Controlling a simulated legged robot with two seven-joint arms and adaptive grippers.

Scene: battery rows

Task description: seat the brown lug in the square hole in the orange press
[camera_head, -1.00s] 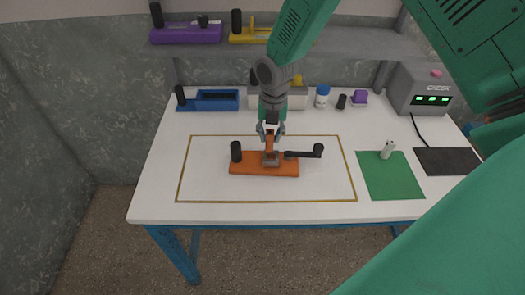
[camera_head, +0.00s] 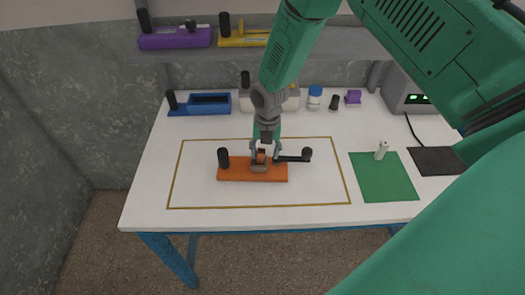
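The orange press (camera_head: 240,172) lies inside the gold outline on the white table. It has an upright black knob at its left end, a grey block at its middle, and a dark lever ending in a black knob on the right. My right gripper (camera_head: 264,152) points down just over the grey block. A small orange-brown piece shows between its fingers; I cannot tell whether it is the brown lug or part of the press, nor whether the fingers grip it. The square hole is not visible behind the gripper. My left gripper is not in view.
A blue fixture (camera_head: 205,104), a blue-capped bottle (camera_head: 314,97) and a purple piece (camera_head: 353,97) stand at the back. A green mat (camera_head: 385,185) with a small white item (camera_head: 381,150) and a black mat (camera_head: 437,160) lie right. The table's left front is clear.

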